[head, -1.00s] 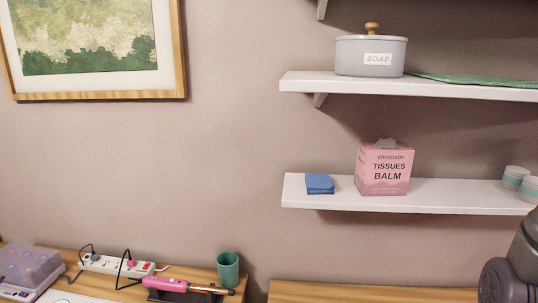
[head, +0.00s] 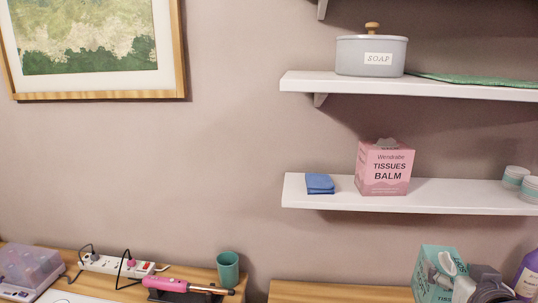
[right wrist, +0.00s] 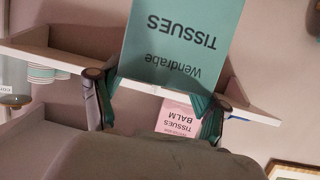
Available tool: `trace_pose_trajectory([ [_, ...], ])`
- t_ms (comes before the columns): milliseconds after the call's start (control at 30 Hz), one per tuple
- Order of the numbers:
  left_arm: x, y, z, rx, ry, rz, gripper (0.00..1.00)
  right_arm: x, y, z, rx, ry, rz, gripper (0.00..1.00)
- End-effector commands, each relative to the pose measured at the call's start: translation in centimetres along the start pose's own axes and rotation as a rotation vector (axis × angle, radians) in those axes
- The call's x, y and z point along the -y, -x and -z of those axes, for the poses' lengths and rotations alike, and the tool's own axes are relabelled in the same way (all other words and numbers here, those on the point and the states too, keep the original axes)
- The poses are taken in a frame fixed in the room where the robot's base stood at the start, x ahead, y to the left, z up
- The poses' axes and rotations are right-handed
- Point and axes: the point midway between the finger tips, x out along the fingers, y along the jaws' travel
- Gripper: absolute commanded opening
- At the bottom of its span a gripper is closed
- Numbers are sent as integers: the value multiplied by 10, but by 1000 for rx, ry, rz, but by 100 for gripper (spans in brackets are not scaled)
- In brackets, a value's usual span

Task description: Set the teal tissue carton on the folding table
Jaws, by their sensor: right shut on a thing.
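The teal tissue carton (head: 428,272) is at the lower right of the head view, in front of the shelves and partly cut off by the bottom edge. My right gripper (head: 454,277) is shut on it. In the right wrist view the carton (right wrist: 182,42) is upside down in the picture, between the two fingers of the gripper (right wrist: 158,95). A bare wooden top (head: 330,292) runs along the bottom of the head view, left of the carton; I cannot tell whether it is the folding table. My left gripper is not in view.
A pink tissue box (head: 383,169) and a blue folded cloth (head: 320,183) sit on the lower white shelf (head: 450,195). A purple bottle (head: 527,275) stands at the right edge. A teal cup (head: 228,269), a pink curling iron (head: 165,284) and a power strip (head: 105,264) lie at left.

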Motion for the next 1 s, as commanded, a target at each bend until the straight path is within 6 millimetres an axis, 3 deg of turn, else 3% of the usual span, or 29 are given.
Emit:
trace_pose_trajectory([
  [33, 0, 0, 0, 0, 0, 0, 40, 7, -1, -18, 11, 23, 42, 16],
  [100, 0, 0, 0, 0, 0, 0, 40, 17, -1, -35, 10, 42, 96, 16],
  [567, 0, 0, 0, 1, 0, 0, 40, 66, 12, -118, 6, 128, 339, 16],
  [1000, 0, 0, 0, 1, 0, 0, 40, 106, 19, -127, -4, 89, 271, 16],
])
